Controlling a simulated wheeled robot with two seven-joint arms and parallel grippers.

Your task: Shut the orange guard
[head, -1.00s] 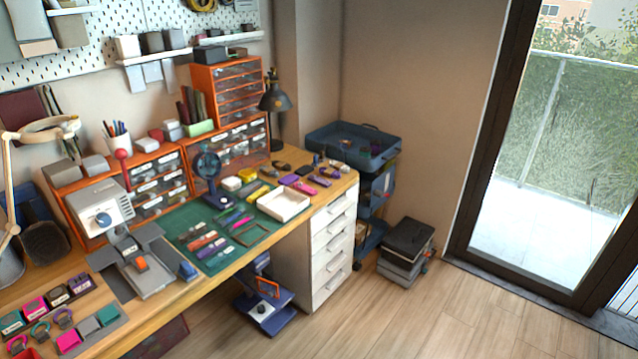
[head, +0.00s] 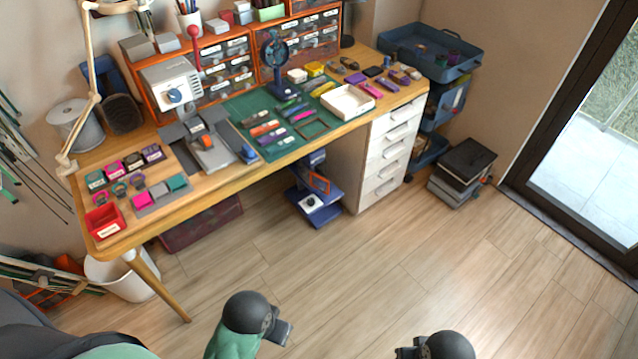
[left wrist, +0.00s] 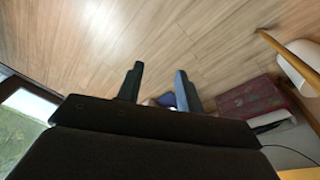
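An orange frame-like part (head: 318,183), which looks like the guard, stands tilted up on a blue pedal unit (head: 322,216) on the floor under the desk. The unit has a white plate with a black knob. A blue piece, likely the same unit, shows partly between my fingers in the left wrist view (left wrist: 167,101). My left gripper (head: 283,331) is low at the front, well away from the unit. Its two fingers are apart and empty in the left wrist view (left wrist: 159,70). My right gripper (head: 405,352) is at the bottom edge, mostly cut off.
The wooden desk (head: 240,178) overhangs the unit, with white drawers (head: 392,150) to its right. A dark red crate (head: 203,225) is to its left, then a desk leg (head: 165,290) and white bin (head: 125,275). The floor (head: 340,270) in front is clear.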

